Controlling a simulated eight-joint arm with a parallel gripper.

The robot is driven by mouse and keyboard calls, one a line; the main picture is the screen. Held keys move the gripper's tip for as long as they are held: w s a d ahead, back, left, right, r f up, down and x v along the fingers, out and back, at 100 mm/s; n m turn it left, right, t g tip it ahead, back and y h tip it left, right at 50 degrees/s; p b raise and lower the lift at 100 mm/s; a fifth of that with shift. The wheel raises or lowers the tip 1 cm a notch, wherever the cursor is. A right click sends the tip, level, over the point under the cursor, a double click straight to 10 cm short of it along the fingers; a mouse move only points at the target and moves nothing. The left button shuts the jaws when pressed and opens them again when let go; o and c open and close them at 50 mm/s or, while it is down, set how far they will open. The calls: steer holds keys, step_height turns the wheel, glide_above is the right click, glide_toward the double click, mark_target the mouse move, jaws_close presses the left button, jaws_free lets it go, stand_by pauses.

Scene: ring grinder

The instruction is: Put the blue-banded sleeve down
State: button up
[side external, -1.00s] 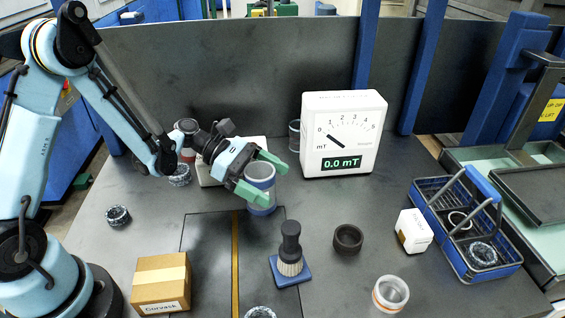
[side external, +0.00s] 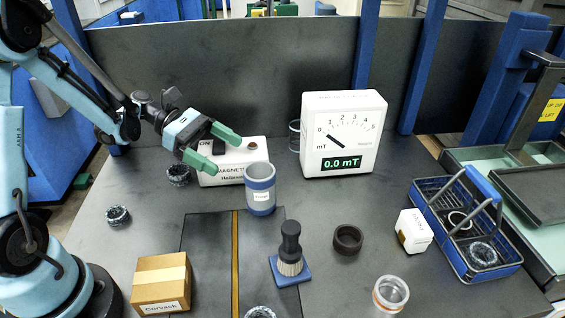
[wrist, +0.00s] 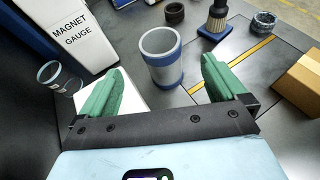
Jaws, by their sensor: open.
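The blue-banded sleeve (side external: 260,189) is a grey, open-topped cylinder with blue bands and a small white label. It stands upright on the dark bench, in front of the white magnet block. My gripper (side external: 227,149) is open and empty, up and to the left of the sleeve and apart from it. In the wrist view the sleeve (wrist: 161,57) stands beyond and between the green fingers of my gripper (wrist: 160,90), touching neither.
The white block (side external: 236,177) is behind the sleeve, and the gauge (side external: 342,133) reads 0.0 mT. A brush (side external: 290,262) on a blue base, a dark ring (side external: 347,240), a cardboard box (side external: 161,284) and a blue basket (side external: 428,189) stand around. A clear cylinder (side external: 294,136) is beside the gauge.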

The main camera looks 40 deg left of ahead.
steer(key=s+d+r+m+t+y, duration=0.1)
steer(key=s+m+y, duration=0.3)
steer(key=m, duration=0.6)
steer(key=s+r+m+t+y, duration=0.2)
steer(key=s+r+m+y, duration=0.1)
steer(key=m+y, duration=0.5)
steer(key=m, duration=0.3)
steer(key=shift+s+d+m+y, duration=0.3)
steer(key=shift+s+d+y, duration=0.1)
steer(key=shift+r, duration=0.1)
